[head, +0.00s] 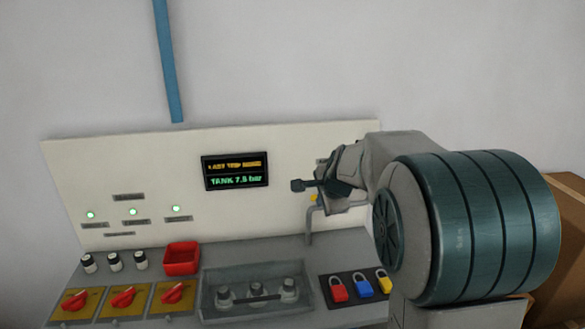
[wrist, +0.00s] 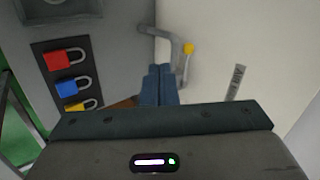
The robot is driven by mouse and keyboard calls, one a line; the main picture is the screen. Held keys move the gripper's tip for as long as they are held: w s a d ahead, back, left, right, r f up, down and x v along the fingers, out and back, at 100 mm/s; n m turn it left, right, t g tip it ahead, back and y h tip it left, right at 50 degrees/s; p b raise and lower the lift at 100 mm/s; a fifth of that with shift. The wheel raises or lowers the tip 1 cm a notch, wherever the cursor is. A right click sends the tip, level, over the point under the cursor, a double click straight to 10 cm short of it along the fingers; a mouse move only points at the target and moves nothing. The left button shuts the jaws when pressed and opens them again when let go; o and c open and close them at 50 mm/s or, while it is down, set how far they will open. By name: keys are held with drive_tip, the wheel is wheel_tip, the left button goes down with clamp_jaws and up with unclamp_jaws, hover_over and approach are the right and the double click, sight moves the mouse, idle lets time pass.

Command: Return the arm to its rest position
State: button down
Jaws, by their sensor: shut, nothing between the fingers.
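My gripper (head: 299,185) is at the right of the control panel in the head view, in front of the white back panel (head: 120,165). In the wrist view the two fingers of my gripper (wrist: 161,72) are together, with nothing between them. They point toward a grey bent pipe or handle (wrist: 172,42) with a yellow tip (wrist: 188,48). I cannot tell how far the fingers are from it. The large teal and grey part of my arm fills the right of the head view and hides what lies behind it.
Red, blue and yellow padlocks (head: 361,285) lie on a black plate below my gripper. A red bin (head: 181,258), a clear-covered tray (head: 215,300) and several red switches (head: 123,298) occupy the desk. A display (head: 235,170) is on the back panel. A brown box (head: 568,235) stands at right.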

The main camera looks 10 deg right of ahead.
drive_tip(key=s+f+n+g, duration=0.2)
drive_tip(key=s+n, duration=0.6)
drive_tip(key=s, duration=0.8)
drive_tip(key=s+a+f+n+g+h, duration=0.1)
drive_tip(key=s+n, duration=0.7)
drive_tip(key=s, duration=0.8)
drive_tip(key=shift+f+g, duration=0.35)
drive_tip(key=shift+g, duration=0.55)
drive_tip(key=shift+a, duration=0.1)
